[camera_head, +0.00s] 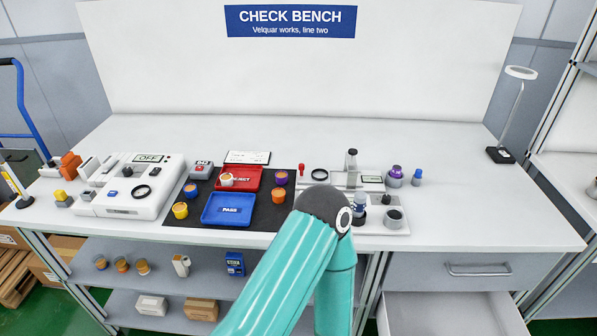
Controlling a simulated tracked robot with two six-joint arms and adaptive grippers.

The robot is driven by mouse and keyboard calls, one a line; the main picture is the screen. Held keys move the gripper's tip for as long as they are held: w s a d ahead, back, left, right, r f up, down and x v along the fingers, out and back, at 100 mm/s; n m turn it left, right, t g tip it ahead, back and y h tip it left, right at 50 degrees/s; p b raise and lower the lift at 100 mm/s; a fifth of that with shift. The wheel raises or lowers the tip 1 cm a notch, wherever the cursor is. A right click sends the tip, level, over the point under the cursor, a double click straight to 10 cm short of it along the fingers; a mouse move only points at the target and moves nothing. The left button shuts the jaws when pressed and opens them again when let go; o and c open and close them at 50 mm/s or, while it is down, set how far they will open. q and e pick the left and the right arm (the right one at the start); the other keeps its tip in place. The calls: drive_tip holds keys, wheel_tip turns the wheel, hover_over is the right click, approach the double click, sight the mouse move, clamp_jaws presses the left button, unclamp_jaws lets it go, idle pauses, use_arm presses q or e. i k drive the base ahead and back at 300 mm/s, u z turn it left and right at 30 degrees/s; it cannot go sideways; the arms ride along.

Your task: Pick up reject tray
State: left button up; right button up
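The red reject tray (251,186) lies on a dark mat (268,222) at the left middle of the bench. It has raised walls and the word REJECT on its floor. A small cream and orange round piece (227,180) sits in its left part, covering the start of the word. The blue PASS tray (229,221) lies just in front of it. A teal arm of mine rises from the bottom middle and bends at a dark joint right of the trays. Neither of my grippers shows in the head view.
Orange, yellow and purple round pieces stand around the trays on the mat. A white machine (125,196) marked OFF stands to the left. A white fixture (382,225) with bottles stands to the right. A drawer (455,314) stands open below.

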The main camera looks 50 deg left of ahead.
sight(245, 178)
drive_tip(key=u, duration=0.55)
drive_tip(key=i, duration=0.15)
drive_tip(key=z, duration=1.5)
drive_tip(key=k, duration=1)
drive_tip(key=u, duration=0.95)
drive_tip(key=k, duration=0.55)
drive_tip(key=u, duration=0.55)
drive_tip(key=i, duration=0.75)
drive_tip(key=u, duration=0.1)
